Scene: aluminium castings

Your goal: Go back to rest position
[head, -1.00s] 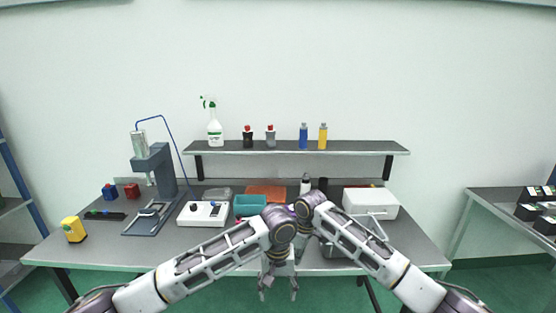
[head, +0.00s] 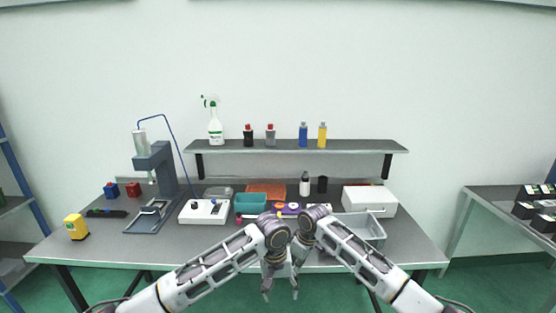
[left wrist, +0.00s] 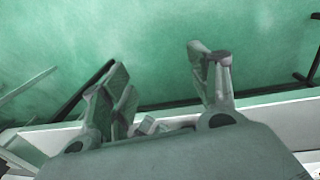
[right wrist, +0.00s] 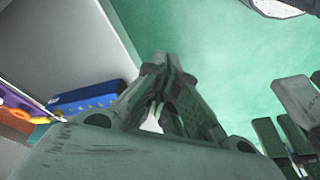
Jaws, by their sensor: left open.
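My left gripper (head: 280,293) hangs low in front of the workbench's front edge in the head view. It is open and empty; in the left wrist view its two fingers (left wrist: 162,72) stand well apart over the green floor. My right gripper (right wrist: 162,62) has its fingers together with nothing seen between them, near the bench edge. In the head view the right gripper is partly hidden beside the left one. The two wrists are close together, and the left gripper's fingers show at the right of the right wrist view.
A shelf (head: 300,146) with bottles stands behind. Floor in front is free.

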